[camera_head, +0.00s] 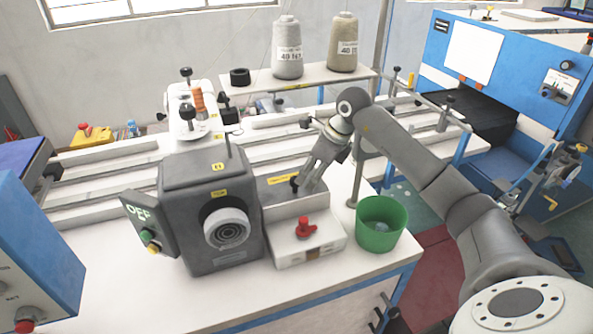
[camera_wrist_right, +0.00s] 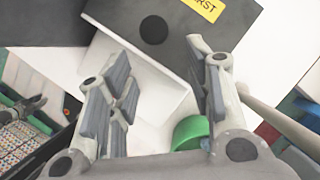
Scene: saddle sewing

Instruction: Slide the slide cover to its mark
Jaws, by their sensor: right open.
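The slide cover seems to be the dark grey plate (camera_head: 315,190) with a yellow label and a black knob (camera_head: 295,183), on the sewing machine's bed. In the right wrist view the dark plate (camera_wrist_right: 125,25) shows at the top, with the round black knob (camera_wrist_right: 153,29) and part of its label. My right gripper (camera_head: 303,186) reaches down over the plate beside the knob; I cannot tell if it touches. In the right wrist view its fingers (camera_wrist_right: 163,72) are apart with nothing between them. I cannot make out the mark. My left gripper is not in the head view.
The machine head with a dial (camera_head: 227,228) stands left of the plate. A white block (camera_head: 290,247) with a red knob (camera_head: 305,228) is in front. A green bin (camera_head: 381,224) stands to the right. Thread cones (camera_head: 287,50) sit behind.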

